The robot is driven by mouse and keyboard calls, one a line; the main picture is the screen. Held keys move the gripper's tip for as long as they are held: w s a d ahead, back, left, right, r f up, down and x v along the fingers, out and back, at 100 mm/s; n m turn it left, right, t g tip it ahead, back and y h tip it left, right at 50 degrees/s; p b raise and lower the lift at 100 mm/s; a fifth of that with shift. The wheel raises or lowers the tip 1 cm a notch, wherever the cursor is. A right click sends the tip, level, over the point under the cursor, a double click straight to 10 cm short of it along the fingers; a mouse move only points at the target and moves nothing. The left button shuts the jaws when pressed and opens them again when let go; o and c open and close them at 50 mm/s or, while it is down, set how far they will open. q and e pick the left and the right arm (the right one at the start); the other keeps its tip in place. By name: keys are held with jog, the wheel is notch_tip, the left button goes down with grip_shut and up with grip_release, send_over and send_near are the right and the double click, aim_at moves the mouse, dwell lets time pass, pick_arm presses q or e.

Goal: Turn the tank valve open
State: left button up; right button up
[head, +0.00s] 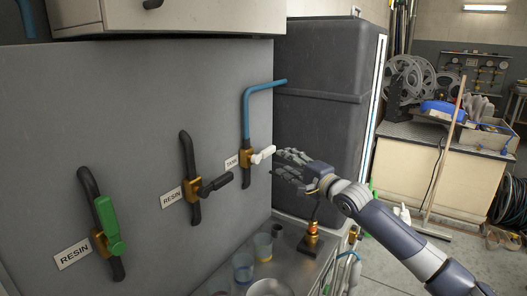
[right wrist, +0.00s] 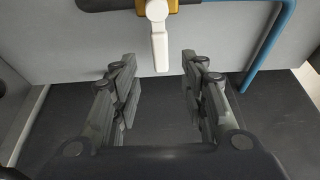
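The tank valve (head: 247,157) is a brass body on a blue pipe (head: 247,110) on the grey wall panel, beside a small label reading TANK. Its white handle (head: 263,154) sticks out to the right. My right gripper (head: 281,164) is just to the right of the handle with its fingers toward it. In the right wrist view, my gripper (right wrist: 158,66) is open and empty. The white handle (right wrist: 160,48) lies between the two fingers, near their tips and apart from both. My left gripper is not in view.
Two other valves share the panel, labelled RESIN: one with a black handle (head: 215,184), one with a green handle (head: 109,226). Below are a metal counter (head: 291,262) with cups (head: 263,246) and a brass fitting (head: 311,238). A dark tank (head: 325,100) stands behind my gripper.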

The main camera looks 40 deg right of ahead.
aim_at(270, 153)
jog(key=w, duration=0.3)
jog(key=shift+w+d+r, duration=0.1)
jog(key=shift+d, duration=0.1)
jog(key=w, duration=0.2)
jog(key=w+p, duration=0.1)
jog(key=w, duration=0.1)
jog(key=shift+w+d, duration=0.1)
jog(key=shift+d, duration=0.15)
jog(key=shift+w, duration=0.4)
jog(key=shift+w+d, duration=0.1)
jog(key=shift+w, duration=0.25)
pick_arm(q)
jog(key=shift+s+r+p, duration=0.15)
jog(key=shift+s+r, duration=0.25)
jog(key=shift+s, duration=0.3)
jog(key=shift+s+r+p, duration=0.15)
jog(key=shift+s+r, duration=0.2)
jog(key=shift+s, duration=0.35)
pick_arm(e)
jog(key=shift+w, duration=0.6)
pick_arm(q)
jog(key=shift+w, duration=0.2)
pick_arm(e)
grip_shut()
